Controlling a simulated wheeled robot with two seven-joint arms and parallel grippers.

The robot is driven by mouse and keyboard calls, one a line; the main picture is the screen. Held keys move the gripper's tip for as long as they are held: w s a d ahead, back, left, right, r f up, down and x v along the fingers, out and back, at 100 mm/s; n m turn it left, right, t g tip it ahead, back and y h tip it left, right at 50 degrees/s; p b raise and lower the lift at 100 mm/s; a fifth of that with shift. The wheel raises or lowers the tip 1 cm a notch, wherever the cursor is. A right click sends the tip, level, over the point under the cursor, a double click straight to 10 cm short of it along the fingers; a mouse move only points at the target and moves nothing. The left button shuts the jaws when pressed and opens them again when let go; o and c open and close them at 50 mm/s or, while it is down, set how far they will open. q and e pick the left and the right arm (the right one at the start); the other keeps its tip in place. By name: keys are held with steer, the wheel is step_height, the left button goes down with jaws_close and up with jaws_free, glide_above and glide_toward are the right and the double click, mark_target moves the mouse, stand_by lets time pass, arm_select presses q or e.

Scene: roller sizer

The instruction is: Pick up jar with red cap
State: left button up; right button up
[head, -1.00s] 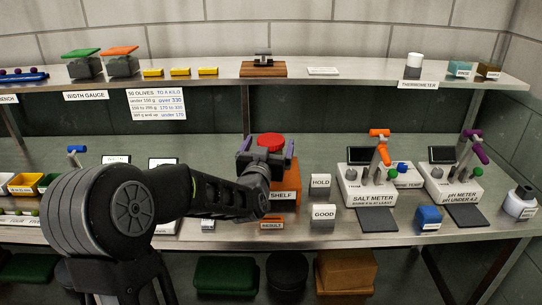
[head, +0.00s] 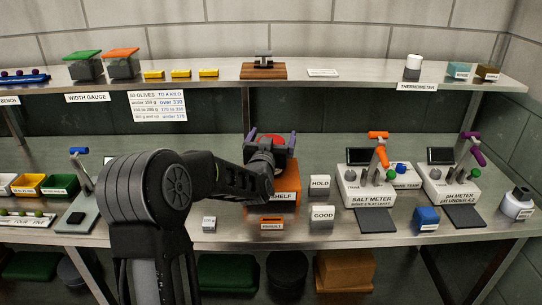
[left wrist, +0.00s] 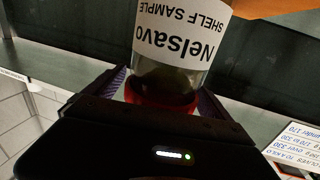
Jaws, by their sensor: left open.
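The jar's red cap (head: 274,137) shows in the head view behind my left gripper (head: 271,139), at the orange shelf-labelled stand (head: 287,192). My gripper hides most of the jar. In the left wrist view the jar (left wrist: 178,45) appears upside down, with a white "Nelsavo SHELF SAMPLE" label and its red cap end (left wrist: 160,96) towards my gripper. My left gripper's open fingers (left wrist: 163,92) lie on either side of the red end. I cannot tell whether they touch it. My right gripper is not in view.
White "HOLD" (head: 320,183) and "GOOD" (head: 323,213) signs stand right of the stand. The salt meter (head: 367,196) and pH meter (head: 446,187) are further right. The raised back shelf (head: 350,75) runs behind. A small orange result piece (head: 271,220) lies in front.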

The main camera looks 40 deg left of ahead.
arm_select(q)
steer(key=shift+c, duration=0.2)
stand_by(0.3)
jaws_close()
stand_by(0.8)
